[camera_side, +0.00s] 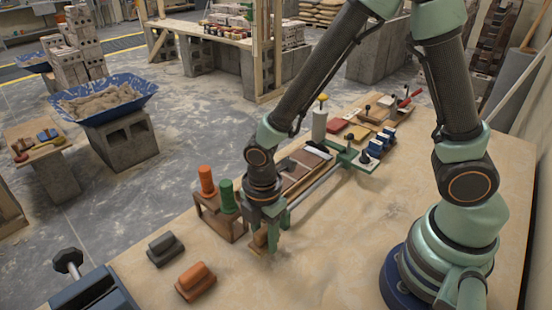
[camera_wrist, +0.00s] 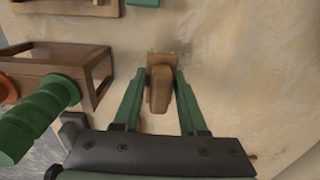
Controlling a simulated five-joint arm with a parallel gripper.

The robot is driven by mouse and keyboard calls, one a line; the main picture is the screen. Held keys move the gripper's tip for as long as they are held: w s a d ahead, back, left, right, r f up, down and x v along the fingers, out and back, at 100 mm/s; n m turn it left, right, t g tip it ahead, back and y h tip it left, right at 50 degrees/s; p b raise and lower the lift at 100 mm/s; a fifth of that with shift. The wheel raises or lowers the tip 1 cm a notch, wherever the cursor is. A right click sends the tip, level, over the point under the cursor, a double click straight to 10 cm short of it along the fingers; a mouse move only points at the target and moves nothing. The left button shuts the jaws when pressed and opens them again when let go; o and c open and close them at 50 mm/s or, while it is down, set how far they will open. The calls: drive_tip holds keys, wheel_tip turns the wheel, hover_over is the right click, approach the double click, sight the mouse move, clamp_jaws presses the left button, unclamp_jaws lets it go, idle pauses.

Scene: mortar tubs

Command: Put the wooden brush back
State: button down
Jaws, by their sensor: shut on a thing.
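My gripper (camera_side: 271,240) points down over the bench, right of the small wooden stand. In the wrist view its green fingers (camera_wrist: 160,88) are closed on both sides of the wooden brush (camera_wrist: 158,92). The brush is brown, with a narrow handle toward the camera and a wider block at the far end. In the side view a bit of the brush (camera_side: 258,243) shows beside the fingers, close to the bench top. I cannot tell whether it touches the bench.
The small wooden stand (camera_side: 219,224) holds an orange piece (camera_side: 206,181) and a green piece (camera_side: 228,196). A grey block (camera_side: 165,249) and an orange block (camera_side: 195,281) lie in front. A tool rack (camera_side: 302,182) stands behind. Bare bench lies to the gripper's right.

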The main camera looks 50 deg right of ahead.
drive_tip(key=shift+f, duration=1.2)
drive_tip(key=shift+c, duration=2.3)
unclamp_jaws()
drive_tip(key=shift+f, duration=0.1)
